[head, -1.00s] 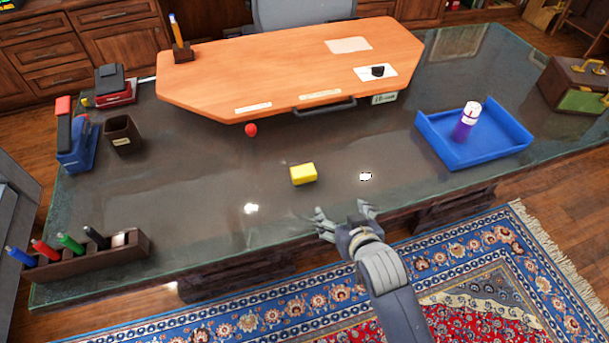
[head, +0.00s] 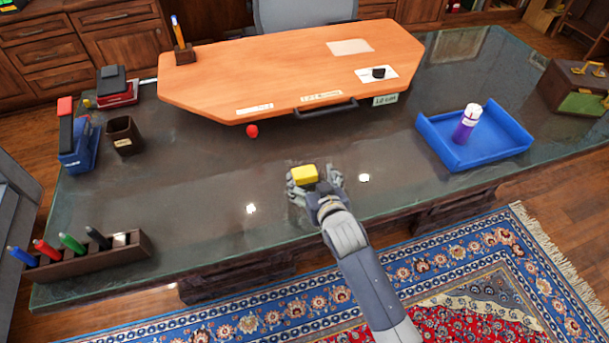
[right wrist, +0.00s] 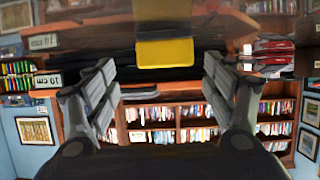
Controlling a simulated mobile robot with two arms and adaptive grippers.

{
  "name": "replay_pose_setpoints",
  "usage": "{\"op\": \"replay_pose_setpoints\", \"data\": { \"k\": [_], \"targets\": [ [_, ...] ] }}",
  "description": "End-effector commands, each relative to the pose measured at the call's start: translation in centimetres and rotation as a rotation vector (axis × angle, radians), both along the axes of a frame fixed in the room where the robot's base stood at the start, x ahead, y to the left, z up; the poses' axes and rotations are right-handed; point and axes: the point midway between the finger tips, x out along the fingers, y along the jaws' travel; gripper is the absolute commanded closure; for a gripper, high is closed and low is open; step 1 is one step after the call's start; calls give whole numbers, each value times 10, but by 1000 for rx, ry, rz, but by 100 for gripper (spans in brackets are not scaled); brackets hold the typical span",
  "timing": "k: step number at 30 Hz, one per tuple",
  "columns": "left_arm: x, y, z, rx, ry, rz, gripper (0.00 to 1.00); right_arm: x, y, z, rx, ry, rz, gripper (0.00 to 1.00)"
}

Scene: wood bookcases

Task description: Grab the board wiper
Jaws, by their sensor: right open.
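The board wiper, a small yellow block (head: 304,173), lies on the dark glossy desk near its front middle. My right gripper (head: 314,177) is open, low over the desk, with its fingers spread at the near side of the block. One finger is by the block's left end, the other to its right. In the right wrist view the yellow block (right wrist: 165,52) shows ahead, centred between the two open fingers and apart from both. My left gripper is not in view.
An orange board (head: 290,70) covers the back of the desk (head: 200,180), with a red ball (head: 252,131) at its front edge. A blue tray (head: 487,158) holding a purple bottle (head: 466,124) stands right. A marker rack (head: 90,258) stands front left. The desk around the block is clear.

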Motion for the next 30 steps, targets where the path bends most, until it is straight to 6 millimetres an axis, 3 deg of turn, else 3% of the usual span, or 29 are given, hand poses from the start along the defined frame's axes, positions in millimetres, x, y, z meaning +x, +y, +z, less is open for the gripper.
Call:
{"op": "replay_pose_setpoints", "data": {
  "k": [12,22,28,30],
  "targets": [
    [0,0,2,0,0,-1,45,37,18,-19,-2,0,0,23],
    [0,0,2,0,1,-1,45,40,19,-21,-1,0,0,23],
    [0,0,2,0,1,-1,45,40,19,-21,-1,1,0,69],
    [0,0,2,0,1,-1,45,40,19,-21,-1,1,0,69]
  ]
}}
